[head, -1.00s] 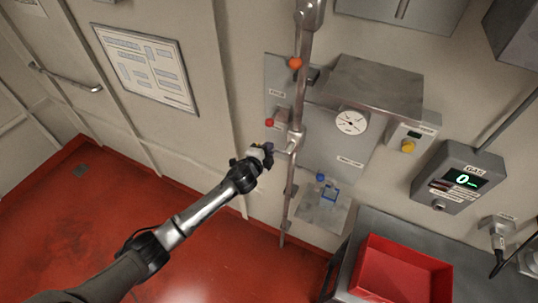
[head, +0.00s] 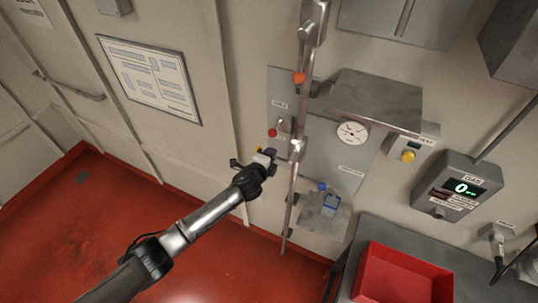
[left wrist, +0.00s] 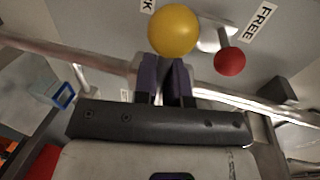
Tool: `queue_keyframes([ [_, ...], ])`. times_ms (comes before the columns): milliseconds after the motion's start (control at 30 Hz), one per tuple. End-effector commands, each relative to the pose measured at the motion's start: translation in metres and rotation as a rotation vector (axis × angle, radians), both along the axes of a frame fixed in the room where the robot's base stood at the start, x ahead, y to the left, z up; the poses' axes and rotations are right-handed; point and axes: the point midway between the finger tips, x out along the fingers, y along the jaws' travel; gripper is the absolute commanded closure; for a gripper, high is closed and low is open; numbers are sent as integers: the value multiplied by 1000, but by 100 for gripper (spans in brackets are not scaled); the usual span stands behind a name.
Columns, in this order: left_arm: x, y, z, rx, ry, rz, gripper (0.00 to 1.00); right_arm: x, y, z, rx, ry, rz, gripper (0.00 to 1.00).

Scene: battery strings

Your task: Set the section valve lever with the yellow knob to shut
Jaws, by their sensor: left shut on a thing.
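The yellow knob (left wrist: 172,30) of the section valve lever shows large in the left wrist view, just past my fingertips. In the head view only a small yellow patch (head: 258,149) of it shows beside my gripper. My left gripper (head: 267,155) is shut at the lever, left of the vertical pipe (head: 291,185). In the left wrist view its two dark fingers (left wrist: 165,77) are close together right below the knob. My right gripper is out of view.
A red knob (head: 272,132) sits close above my gripper; it also shows beside a FREE label (left wrist: 262,20) in the left wrist view. An orange knob (head: 299,78) is higher on the pipe.

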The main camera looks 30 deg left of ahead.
Motion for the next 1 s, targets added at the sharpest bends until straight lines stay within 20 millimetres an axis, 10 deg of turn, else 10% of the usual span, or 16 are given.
queue_keyframes([
  [367, 0, 0, 1, 5, -2, -1, 65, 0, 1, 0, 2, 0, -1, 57],
  [1000, -43, -1, 7, 4, -2, -2, 65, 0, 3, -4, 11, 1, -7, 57],
])
